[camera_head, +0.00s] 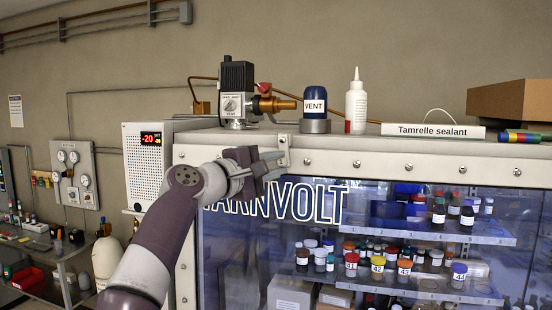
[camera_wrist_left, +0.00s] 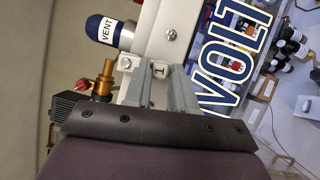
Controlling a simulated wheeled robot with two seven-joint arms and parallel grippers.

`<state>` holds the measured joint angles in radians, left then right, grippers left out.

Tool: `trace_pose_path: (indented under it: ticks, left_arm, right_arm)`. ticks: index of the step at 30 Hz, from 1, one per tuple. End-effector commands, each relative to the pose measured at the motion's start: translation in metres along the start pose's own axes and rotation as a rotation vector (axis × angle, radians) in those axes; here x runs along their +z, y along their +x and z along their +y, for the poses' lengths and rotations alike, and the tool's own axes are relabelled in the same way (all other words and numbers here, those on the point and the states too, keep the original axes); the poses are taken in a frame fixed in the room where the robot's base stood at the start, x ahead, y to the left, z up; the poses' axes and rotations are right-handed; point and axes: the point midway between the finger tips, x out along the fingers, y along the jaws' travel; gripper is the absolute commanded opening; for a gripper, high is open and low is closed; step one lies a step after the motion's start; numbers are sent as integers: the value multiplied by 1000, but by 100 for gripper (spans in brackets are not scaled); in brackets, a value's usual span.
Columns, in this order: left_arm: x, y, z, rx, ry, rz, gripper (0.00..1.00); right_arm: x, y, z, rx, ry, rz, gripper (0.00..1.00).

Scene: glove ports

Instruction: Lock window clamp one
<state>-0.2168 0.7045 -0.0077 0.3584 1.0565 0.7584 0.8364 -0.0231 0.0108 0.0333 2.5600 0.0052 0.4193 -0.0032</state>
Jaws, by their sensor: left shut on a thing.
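Window clamp one (camera_head: 283,144) is a small light metal fitting on the top edge of the glove box window frame. In the left wrist view its plate marked "1" (camera_wrist_left: 160,71) shows between my fingers. My left gripper (camera_head: 272,164) reaches it from the left and front, and its grey fingers (camera_wrist_left: 158,84) are shut on the clamp. The fingers hide part of the clamp, so I cannot tell the exact angle of its lever. My right gripper is not in view.
The glove box window (camera_head: 400,235) fills the right, with bottles on shelves behind it. On top stand a valve unit (camera_head: 237,92), a VENT cylinder (camera_head: 315,108), a white squeeze bottle (camera_head: 356,103) and a "Tamrelle sealant" sign (camera_head: 432,131). A shelf cart (camera_head: 62,270) stands at left.

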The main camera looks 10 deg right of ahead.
Motion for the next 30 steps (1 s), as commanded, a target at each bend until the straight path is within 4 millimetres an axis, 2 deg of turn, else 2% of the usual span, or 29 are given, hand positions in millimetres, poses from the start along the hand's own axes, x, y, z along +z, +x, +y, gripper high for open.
trace_pose_path:
  ticks: [17, 18, 19, 20, 30]
  left_arm:
    - [-1, -1, 2, -8, 25, 0, 0]
    - [-1, -1, 2, -8, 25, 0, 38]
    - [-1, -1, 2, -8, 25, 0, 48]
    - [-1, -1, 2, -8, 25, 0, 50]
    - [0, -2, 0, -10, 24, -1, 50]
  right_arm:
    - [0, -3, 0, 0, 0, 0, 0]
    - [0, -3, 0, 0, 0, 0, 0]
    - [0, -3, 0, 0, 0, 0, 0]
    - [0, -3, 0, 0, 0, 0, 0]
    - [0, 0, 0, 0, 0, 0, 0]
